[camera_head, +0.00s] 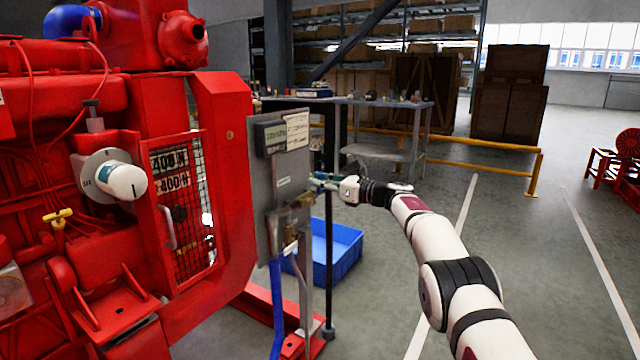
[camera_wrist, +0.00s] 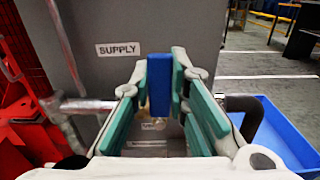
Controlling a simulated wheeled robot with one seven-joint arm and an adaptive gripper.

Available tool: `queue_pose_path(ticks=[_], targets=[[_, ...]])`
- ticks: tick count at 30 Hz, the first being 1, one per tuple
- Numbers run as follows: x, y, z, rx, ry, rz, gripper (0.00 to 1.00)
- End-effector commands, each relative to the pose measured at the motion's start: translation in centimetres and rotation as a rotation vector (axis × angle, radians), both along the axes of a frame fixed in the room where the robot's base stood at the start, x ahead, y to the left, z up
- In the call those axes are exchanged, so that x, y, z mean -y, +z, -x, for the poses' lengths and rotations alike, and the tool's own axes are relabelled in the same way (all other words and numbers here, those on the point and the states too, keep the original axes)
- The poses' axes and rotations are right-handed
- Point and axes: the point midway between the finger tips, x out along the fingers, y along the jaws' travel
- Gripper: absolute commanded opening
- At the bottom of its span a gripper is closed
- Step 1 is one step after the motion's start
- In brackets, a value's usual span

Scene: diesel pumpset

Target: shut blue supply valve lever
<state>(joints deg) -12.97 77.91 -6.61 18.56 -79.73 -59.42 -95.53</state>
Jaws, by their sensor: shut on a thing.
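The blue supply valve lever (camera_wrist: 160,86) stands upright in the middle of the wrist view, below and right of the SUPPLY label (camera_wrist: 118,49). My gripper (camera_wrist: 161,72) has its teal-padded fingers on both sides of the lever and is shut on it. In the head view my gripper (camera_head: 326,181) reaches from the right to the edge of the grey panel (camera_head: 262,190). The lever is too small and covered to make out there. Brass-coloured fittings (camera_head: 290,217) sit below it. The valve body is mostly hidden behind my fingers.
A metal pipe (camera_wrist: 88,104) runs left of the fingers and a dark hose (camera_wrist: 246,112) bends at the right. A blue crate (camera_head: 338,250) stands on the floor behind the panel. The red pumpset (camera_head: 120,110) fills the left.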

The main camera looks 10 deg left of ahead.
Motion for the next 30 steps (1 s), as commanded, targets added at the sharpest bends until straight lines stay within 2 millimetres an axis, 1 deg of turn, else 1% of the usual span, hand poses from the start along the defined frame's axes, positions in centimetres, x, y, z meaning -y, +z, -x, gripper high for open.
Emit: queue_pose_path(ticks=[7, 8, 9, 10, 11, 23, 30], targets=[[0.0, -0.1, 0.0, -0.005, 0.003, -0.001, 0.00], [0.1, -0.2, 0.0, -0.005, 0.003, 0.000, 0.19], [0.1, -0.1, 0.0, -0.005, 0.003, -0.001, 0.29], [0.1, -0.1, 0.0, -0.005, 0.002, -0.001, 0.35], [0.1, -0.1, 0.0, -0.005, 0.002, -0.001, 0.37], [0.2, -0.1, 0.0, -0.003, 0.000, 0.000, 0.37], [1.5, 0.0, 0.3, -0.006, -0.002, -0.001, 0.37]])
